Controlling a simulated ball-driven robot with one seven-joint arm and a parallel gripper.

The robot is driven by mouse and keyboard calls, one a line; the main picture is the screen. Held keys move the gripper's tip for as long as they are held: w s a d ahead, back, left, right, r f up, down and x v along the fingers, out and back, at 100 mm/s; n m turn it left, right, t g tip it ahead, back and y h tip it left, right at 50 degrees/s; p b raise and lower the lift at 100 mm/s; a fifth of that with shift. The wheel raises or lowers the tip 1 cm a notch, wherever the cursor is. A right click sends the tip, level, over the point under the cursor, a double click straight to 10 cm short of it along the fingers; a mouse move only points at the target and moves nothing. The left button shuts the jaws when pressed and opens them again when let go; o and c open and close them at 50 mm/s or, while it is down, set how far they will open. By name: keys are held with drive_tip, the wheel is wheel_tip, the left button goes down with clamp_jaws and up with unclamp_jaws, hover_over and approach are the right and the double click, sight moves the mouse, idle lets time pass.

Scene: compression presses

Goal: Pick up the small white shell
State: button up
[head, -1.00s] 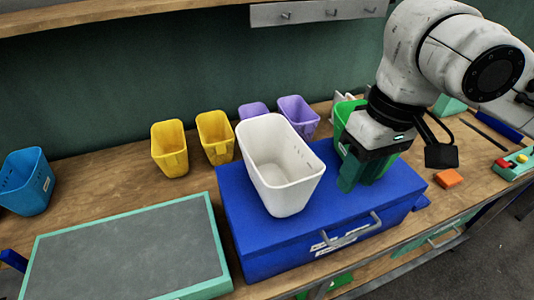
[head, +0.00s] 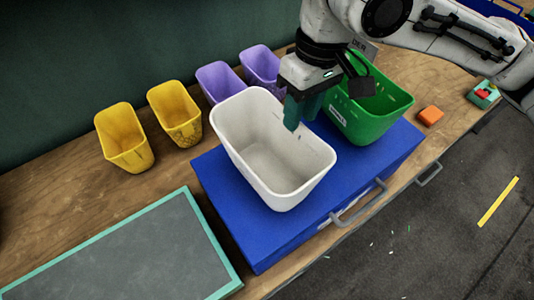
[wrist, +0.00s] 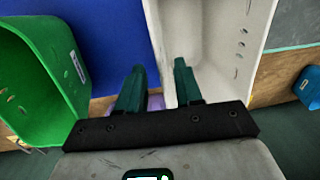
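The small white shell (head: 268,190) is an open-topped white bin standing upright on the blue case, near the middle of the head view. In the wrist view its wall and inside (wrist: 215,45) fill the upper right. My gripper (head: 302,112) points down at the shell's upper right rim. In the wrist view my gripper (wrist: 158,66) has its two green fingers apart, one on each side of the near wall's line. Nothing is held between them. I cannot tell whether a finger touches the wall.
The blue case (head: 235,225) bears the shell and a green bin (head: 375,115) close to my gripper's right. Purple bins (head: 218,80) stand behind, yellow bins (head: 125,140) to the left. A grey panel (head: 125,255) lies front left. An orange block (head: 430,116) lies at right.

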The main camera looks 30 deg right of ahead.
sight(295, 143)
drive_tip(key=shift+s+a+f+p, duration=0.1)
drive_tip(key=shift+a+f, duration=0.05)
drive_tip(key=shift+f, duration=0.9)
drive_tip(key=shift+s+a+f+p, duration=0.1)
drive_tip(key=shift+a+f, duration=0.05)
drive_tip(key=shift+f, duration=0.85)
drive_tip(key=shift+s+a+f+p, duration=0.1)
drive_tip(key=shift+a+f, duration=0.05)
drive_tip(key=shift+f, duration=0.9)
drive_tip(key=shift+c, duration=0.5)
clamp_jaws()
